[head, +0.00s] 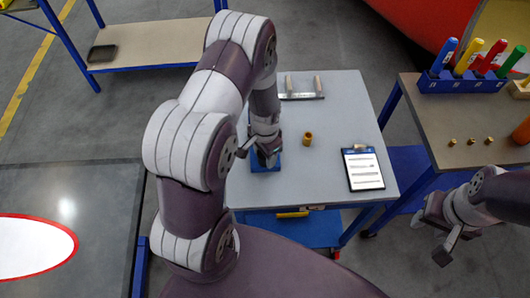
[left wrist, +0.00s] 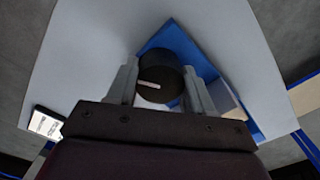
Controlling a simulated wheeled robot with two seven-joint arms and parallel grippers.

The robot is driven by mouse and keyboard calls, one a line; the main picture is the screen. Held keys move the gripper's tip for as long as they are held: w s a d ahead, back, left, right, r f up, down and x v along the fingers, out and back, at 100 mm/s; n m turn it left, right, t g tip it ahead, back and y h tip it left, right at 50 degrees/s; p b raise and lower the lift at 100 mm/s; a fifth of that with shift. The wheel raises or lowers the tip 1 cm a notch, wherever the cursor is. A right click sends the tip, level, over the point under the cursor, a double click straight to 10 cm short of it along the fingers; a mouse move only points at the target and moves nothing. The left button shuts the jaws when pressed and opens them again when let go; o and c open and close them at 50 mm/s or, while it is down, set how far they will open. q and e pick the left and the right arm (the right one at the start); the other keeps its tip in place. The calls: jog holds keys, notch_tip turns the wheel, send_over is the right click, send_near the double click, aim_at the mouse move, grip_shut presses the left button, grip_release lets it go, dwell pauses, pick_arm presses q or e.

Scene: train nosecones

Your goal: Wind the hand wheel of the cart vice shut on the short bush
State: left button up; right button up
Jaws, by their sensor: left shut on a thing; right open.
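The blue cart vice (head: 267,163) stands on the grey cart top, mostly hidden by my left arm in the head view. In the left wrist view its blue body (left wrist: 178,42) lies behind the hand wheel (left wrist: 159,85), a dark round knob with a white mark. My left gripper (head: 266,152) is shut on the hand wheel, with one finger on each side in the left wrist view (left wrist: 160,88). A brass bush (head: 308,139) stands upright on the cart, right of the vice. I cannot tell what is between the vice jaws. My right gripper (head: 443,240) is open and empty, off the cart's right side.
A clipboard (head: 362,168) lies on the cart's right side, and a metal bracket (head: 301,88) at its back. The side table (head: 435,108) at right carries a blue rack (head: 462,82) of coloured-handled tools and several small brass pieces (head: 471,141).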

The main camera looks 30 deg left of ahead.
pick_arm(q)
jog(key=m, duration=0.5)
jog(key=shift+m, duration=0.3)
dwell(0.4)
jog(key=o, duration=0.7)
jog(key=shift+o, duration=0.2)
jog(key=shift+r, duration=0.1)
notch_tip(320, 180, up, 12)
jog(key=b, duration=0.1)
jog(key=shift+r+b, duration=0.25)
jog(key=shift+b, duration=0.05)
